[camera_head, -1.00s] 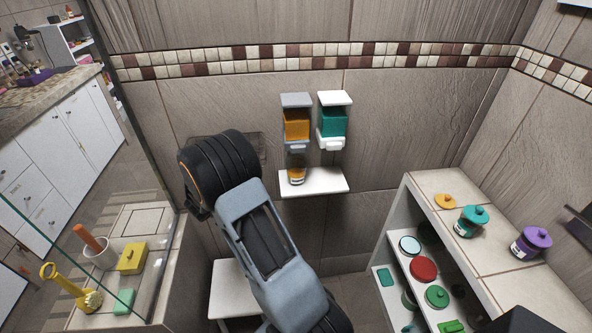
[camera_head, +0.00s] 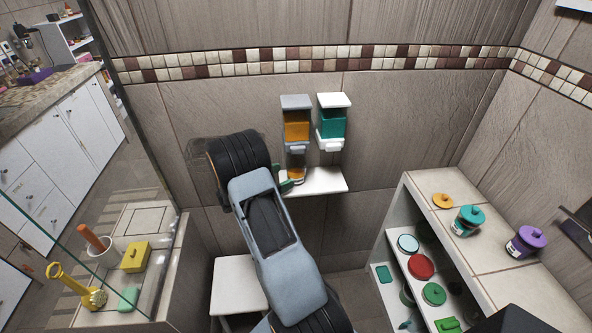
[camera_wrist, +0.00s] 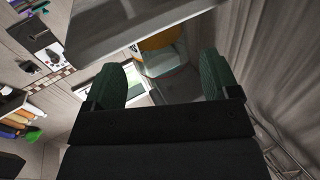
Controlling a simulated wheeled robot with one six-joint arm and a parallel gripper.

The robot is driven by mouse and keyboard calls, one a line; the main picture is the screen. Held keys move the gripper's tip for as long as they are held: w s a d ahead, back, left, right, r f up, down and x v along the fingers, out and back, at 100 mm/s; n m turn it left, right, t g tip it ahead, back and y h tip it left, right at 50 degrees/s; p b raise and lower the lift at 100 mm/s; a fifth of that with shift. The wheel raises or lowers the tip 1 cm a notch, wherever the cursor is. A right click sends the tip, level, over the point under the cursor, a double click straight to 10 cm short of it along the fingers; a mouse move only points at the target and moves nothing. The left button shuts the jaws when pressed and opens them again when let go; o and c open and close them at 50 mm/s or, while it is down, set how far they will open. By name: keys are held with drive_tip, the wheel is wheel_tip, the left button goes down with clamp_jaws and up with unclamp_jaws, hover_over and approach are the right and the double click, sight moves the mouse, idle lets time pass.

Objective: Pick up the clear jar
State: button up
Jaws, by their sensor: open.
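The clear jar (camera_head: 297,172) stands on a small white wall shelf (camera_head: 322,182), under the orange dispenser. It is see-through with orange contents low down. My gripper (camera_head: 286,185) is at the left end of the shelf, close beside the jar; one green fingertip shows there and the rest is hidden by my arm. In the wrist view the two green fingers (camera_wrist: 161,80) are spread apart, with the jar (camera_wrist: 158,58) showing in the gap between and beyond them. I cannot tell whether either finger touches it.
An orange dispenser (camera_head: 297,126) and a teal dispenser (camera_head: 332,122) hang on the wall just above the shelf. A white stool (camera_head: 238,286) stands below left. A glass panel (camera_head: 130,170) is at left. A shelf unit (camera_head: 475,240) with several lidded jars is at right.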

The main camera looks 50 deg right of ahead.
sight(289, 173)
drive_tip(key=shift+p+x, duration=1)
drive_tip(key=shift+x, duration=1.95)
drive_tip(key=shift+s, duration=0.1)
drive_tip(key=shift+c, duration=0.2)
drive_tip(key=c, duration=0.7)
drive_tip(key=shift+c, duration=0.6)
drive_tip(key=shift+r, duration=0.15)
